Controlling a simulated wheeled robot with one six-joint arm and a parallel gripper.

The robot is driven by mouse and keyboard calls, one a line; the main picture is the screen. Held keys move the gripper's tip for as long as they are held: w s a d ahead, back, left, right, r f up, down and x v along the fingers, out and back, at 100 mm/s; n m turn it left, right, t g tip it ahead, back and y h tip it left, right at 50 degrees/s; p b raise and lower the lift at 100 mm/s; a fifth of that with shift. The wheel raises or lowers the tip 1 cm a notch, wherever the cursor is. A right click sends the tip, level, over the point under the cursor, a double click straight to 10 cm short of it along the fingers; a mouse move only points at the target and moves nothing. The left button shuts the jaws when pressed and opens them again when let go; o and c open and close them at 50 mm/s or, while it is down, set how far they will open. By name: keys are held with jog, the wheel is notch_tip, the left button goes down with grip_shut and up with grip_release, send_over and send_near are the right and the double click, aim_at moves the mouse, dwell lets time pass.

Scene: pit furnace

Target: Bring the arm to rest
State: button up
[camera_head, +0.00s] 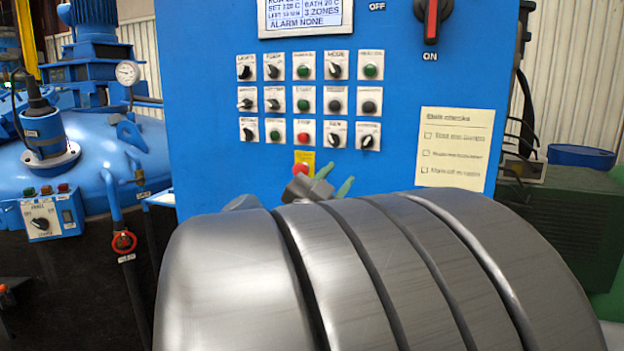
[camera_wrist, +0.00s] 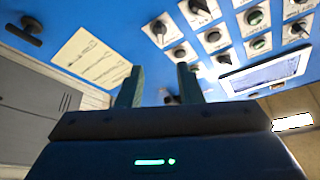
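My gripper (camera_head: 336,178) shows in the head view as two green fingertips just beyond the large grey links of my arm, in front of the lower part of the blue control panel (camera_head: 215,100). In the wrist view the two green fingers of my gripper (camera_wrist: 160,84) stand apart with nothing between them, so it is open and empty. They point toward the panel face; I cannot tell how far they are from it. In the head view my arm hides the panel's lower part.
The panel bears rows of switches and buttons, a display (camera_head: 305,15), a red-handled main switch (camera_head: 432,18) and a paper checklist (camera_head: 455,150). A red stop button (camera_head: 300,172) sits close to the fingertips in the picture. Blue vessel and pipework (camera_head: 90,160) stand left.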

aim_at(366, 142)
jog(key=shift+w+d, duration=0.1)
jog(key=p+x, duration=0.1)
jog(key=x, duration=1.2)
jog(key=shift+w+d+r, duration=0.1)
jog(key=shift+w+r, duration=0.1)
jog(key=shift+w, duration=0.1)
